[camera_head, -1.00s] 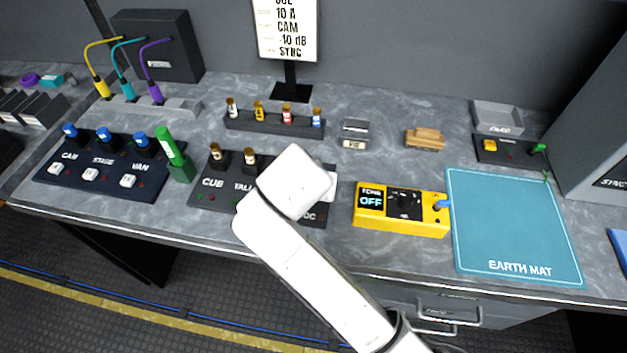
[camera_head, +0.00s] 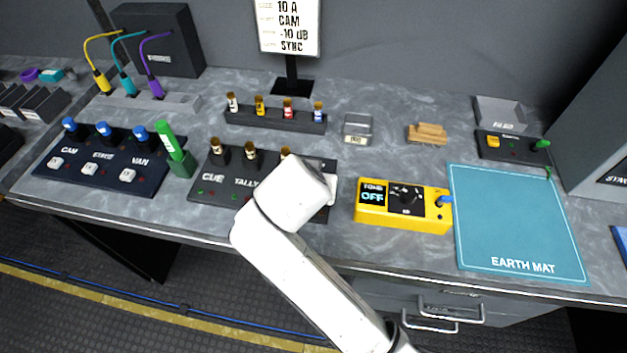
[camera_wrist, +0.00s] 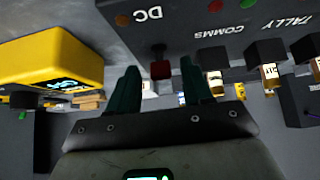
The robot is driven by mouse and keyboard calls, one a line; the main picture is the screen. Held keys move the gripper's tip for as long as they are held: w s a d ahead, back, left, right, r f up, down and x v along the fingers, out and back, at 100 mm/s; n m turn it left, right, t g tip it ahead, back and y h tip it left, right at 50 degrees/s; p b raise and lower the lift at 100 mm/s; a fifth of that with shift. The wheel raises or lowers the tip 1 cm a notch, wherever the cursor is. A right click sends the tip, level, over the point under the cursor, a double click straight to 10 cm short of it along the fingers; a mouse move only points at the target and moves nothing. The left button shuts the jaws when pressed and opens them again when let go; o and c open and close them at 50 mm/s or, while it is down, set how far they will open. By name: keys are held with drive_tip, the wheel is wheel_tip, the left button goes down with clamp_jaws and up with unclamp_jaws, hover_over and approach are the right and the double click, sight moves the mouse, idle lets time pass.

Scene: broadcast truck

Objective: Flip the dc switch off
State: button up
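The dark CUE/TALLY panel (camera_head: 214,198) stands on the bench, its right part hidden behind my white arm. In the wrist view the panel (camera_wrist: 215,45) appears upside down, with the DC label and a small orange-red lamp (camera_wrist: 123,20) at its left. The DC switch (camera_wrist: 160,70) has a red tip on a dark stem. My gripper (camera_wrist: 158,67) is open, with one dark green finger on each side of the red tip in the picture. I cannot tell whether the fingers touch it. The head view hides the fingers and the DC switch.
A yellow tone box (camera_head: 401,219) stands close right of the panel; it also shows in the wrist view (camera_wrist: 50,60). A fuse rack (camera_head: 272,121) lies behind the panel. A blue-topped switch panel (camera_head: 105,170) stands left. The teal earth mat (camera_head: 515,220) is bare.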

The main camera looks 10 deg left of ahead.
drive_tip(key=v, duration=1)
drive_tip(key=shift+s+r, duration=0.25)
drive_tip(key=shift+r, duration=0.05)
idle(0.4)
